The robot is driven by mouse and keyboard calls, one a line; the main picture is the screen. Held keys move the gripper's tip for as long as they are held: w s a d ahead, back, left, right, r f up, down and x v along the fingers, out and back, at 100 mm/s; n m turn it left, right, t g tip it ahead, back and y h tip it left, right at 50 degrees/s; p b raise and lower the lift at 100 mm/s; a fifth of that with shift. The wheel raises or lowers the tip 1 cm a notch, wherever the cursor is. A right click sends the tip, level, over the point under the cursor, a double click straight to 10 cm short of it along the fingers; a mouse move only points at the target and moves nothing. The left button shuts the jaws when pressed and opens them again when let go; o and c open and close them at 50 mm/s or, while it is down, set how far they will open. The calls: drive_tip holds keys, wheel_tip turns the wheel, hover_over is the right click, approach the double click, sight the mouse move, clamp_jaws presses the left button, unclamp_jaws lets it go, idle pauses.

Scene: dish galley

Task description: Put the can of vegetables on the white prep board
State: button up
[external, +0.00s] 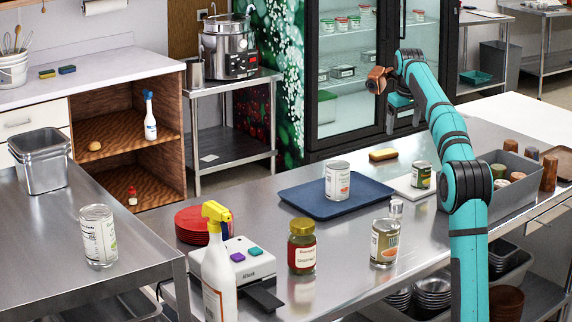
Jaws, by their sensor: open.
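A can with a green label (421,175) stands upright on the right part of the white prep board (398,187), partly beside my arm. A white-labelled can (337,182) stands on the blue tray (300,201), and another (98,236) stands on the left counter. A can with an orange picture on its label (385,243) stands near the front of the steel counter. I cannot read which one is the vegetables. My gripper (378,80) is open, raised high in front of the fridge, well above and apart from the board and the cans. Nothing shows in it.
A grey bin (512,203) with several cups stands right of my arm.

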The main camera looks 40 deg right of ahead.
drive_tip(key=s+a+r+t, duration=0.25)
drive_tip(key=s+a, duration=0.25)
drive_tip(key=a, duration=0.4)
drive_tip(key=s+a+r+t+h, duration=0.1)
drive_tip(key=s+a+r+t, duration=0.15)
drive_tip(key=s+a, duration=0.55)
drive_tip(key=s+a+r+t, duration=0.2)
drive_tip(key=s+a+r, duration=0.15)
drive_tip(key=a, duration=0.75)
drive_tip(key=s+a+f+t, duration=0.2)
drive_tip(key=s+a, duration=0.3)
drive_tip(key=s, duration=0.3)
drive_tip(key=s+a+f+n+t+y, duration=0.1)
drive_tip(key=s+a+f+t, duration=0.2)
drive_tip(key=s, duration=0.5)
drive_tip(key=s+a+f+t+y, duration=0.1)
drive_tip(key=s+a+f+t, duration=0.2)
drive_tip(key=s+a, duration=0.4)
drive_tip(key=shift+s+f+n, duration=0.3)
drive_tip(key=shift+s+f, duration=0.55)
drive_tip(key=shift+s, duration=0.05)
